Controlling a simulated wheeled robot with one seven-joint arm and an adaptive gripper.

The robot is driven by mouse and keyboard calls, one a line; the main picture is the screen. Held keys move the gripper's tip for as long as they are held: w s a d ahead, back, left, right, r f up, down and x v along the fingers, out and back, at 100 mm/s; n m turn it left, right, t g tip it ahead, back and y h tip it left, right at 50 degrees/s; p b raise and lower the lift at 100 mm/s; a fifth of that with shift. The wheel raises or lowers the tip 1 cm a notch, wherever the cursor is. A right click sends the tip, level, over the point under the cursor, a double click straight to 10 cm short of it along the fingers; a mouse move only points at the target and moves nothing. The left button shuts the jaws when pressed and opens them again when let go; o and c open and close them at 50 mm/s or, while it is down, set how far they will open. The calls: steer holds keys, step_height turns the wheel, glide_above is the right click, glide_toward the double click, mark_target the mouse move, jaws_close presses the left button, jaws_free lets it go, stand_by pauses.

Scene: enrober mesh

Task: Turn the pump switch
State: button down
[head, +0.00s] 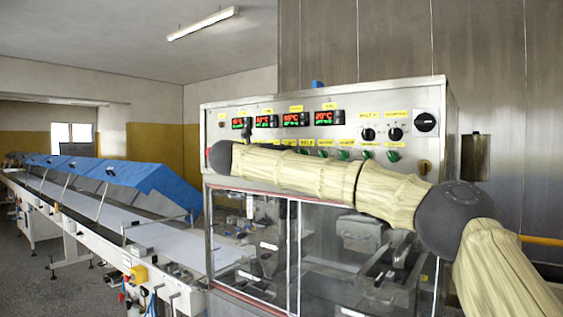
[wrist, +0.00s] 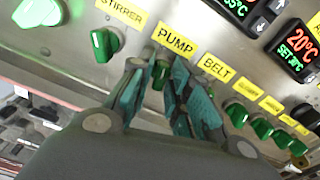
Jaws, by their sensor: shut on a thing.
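The pump switch (wrist: 161,76) is a small green knob on the metal control panel, just below the yellow PUMP label (wrist: 175,43). My gripper (wrist: 158,68) has one teal-padded finger on each side of the knob and is shut on it in the wrist view. Part of the knob is hidden by the fingers, so its exact turn is hard to read. In the head view my arm crosses in front of the panel, and I cannot make out the pump switch or my fingertips clearly.
A green stirrer switch (wrist: 105,44) is to the left and a belt switch (wrist: 237,112) to the right, with more green switches beyond. Red and green temperature displays (head: 297,119) sit above. Glazed doors (head: 335,255) lie below the panel; a conveyor (head: 150,241) runs left.

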steer(key=shift+n+b, duration=0.3)
steer(key=shift+n, duration=1.3)
steer(key=shift+r, duration=0.1)
steer(key=c, duration=1.5)
jaws_free()
steer(key=v, duration=1.1)
steer(key=shift+s+a, duration=0.2)
steer(key=shift+s, duration=0.15)
